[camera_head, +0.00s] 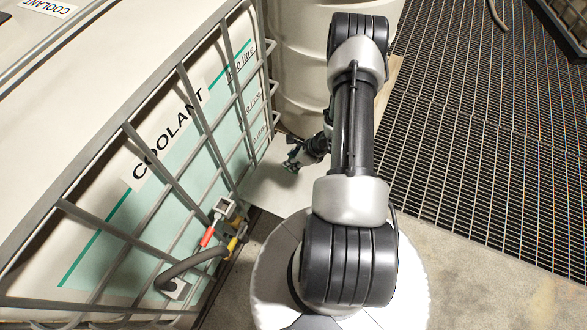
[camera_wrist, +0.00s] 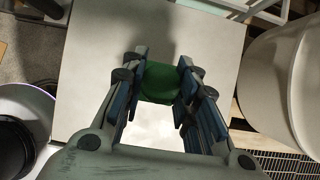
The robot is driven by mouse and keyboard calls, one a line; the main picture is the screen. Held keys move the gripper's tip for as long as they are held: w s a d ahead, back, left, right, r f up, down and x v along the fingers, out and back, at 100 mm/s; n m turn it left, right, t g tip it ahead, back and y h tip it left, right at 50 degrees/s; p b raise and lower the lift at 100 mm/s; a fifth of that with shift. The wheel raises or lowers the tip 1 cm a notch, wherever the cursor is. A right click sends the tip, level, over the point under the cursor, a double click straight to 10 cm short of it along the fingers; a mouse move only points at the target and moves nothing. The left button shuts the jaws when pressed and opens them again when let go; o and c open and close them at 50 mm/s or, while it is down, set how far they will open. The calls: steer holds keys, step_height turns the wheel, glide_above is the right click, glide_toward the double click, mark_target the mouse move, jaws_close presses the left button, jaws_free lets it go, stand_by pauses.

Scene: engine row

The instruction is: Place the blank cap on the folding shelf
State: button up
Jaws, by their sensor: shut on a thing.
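The blank cap is a green round piece (camera_wrist: 160,84) in the wrist view, between the two fingers of my gripper (camera_wrist: 162,70). The fingers are shut on it. Beyond it lies a flat pale panel (camera_wrist: 90,70), which looks like the folding shelf; a soft shadow falls on it. I cannot tell whether the cap touches the panel. In the head view my gripper (camera_head: 292,162) is low beside the coolant tank, over the pale panel (camera_head: 270,195). The cap cannot be made out there.
A caged coolant tank (camera_head: 190,130) stands on the left, with a valve and hose (camera_head: 215,235) low on its front. A large white drum (camera_head: 300,65) stands behind my gripper. Dark floor grating (camera_head: 490,120) lies open on the right.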

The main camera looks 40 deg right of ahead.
steer(key=shift+f+b, duration=0.75)
steer(key=shift+f, duration=1.7)
steer(key=shift+f, duration=0.2)
steer(key=o, duration=1.1)
steer(key=shift+r, duration=0.2)
